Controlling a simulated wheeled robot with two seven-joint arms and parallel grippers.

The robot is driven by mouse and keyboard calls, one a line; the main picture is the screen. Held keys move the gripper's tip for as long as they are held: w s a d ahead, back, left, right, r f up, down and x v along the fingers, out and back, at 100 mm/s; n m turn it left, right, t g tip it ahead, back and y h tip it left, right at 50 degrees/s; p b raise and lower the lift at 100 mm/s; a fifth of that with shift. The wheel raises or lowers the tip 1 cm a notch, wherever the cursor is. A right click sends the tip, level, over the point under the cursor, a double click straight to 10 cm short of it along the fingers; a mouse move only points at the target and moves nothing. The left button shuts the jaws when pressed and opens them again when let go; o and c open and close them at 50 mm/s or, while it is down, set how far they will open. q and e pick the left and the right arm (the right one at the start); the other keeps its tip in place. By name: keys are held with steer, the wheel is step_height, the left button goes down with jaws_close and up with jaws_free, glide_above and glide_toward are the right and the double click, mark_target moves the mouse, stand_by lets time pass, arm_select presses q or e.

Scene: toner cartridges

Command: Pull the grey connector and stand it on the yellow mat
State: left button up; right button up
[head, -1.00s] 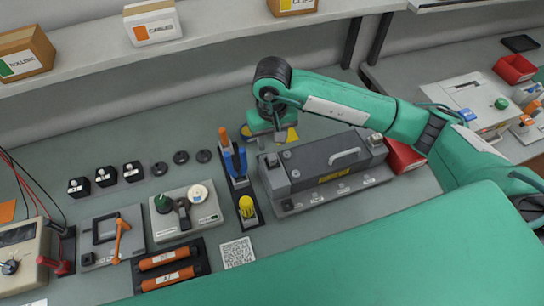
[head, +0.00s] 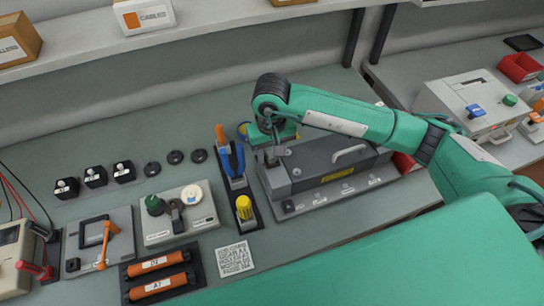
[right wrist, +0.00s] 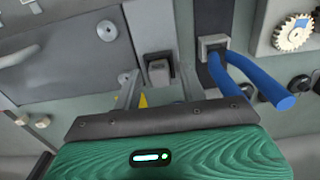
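The grey connector (right wrist: 158,72) sits in a block at the left end of the grey machine (head: 330,163). In the right wrist view it lies between the two fingertips, with gaps at both sides. My right gripper (head: 272,156) is open and points down over that end; it also shows in the right wrist view (right wrist: 160,84). In the head view the gripper mostly hides the connector. A small yellow patch (right wrist: 143,100) shows between the fingers; I cannot tell whether it is the yellow mat, which my right arm seems to cover in the head view. My left gripper is out of view.
A grey box with dials (head: 178,214) and orange cylinders (head: 156,264) are further left. The bench behind the pliers is mostly clear.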

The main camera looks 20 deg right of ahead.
jaws_close()
steer(key=shift+r, duration=1)
stand_by(0.7)
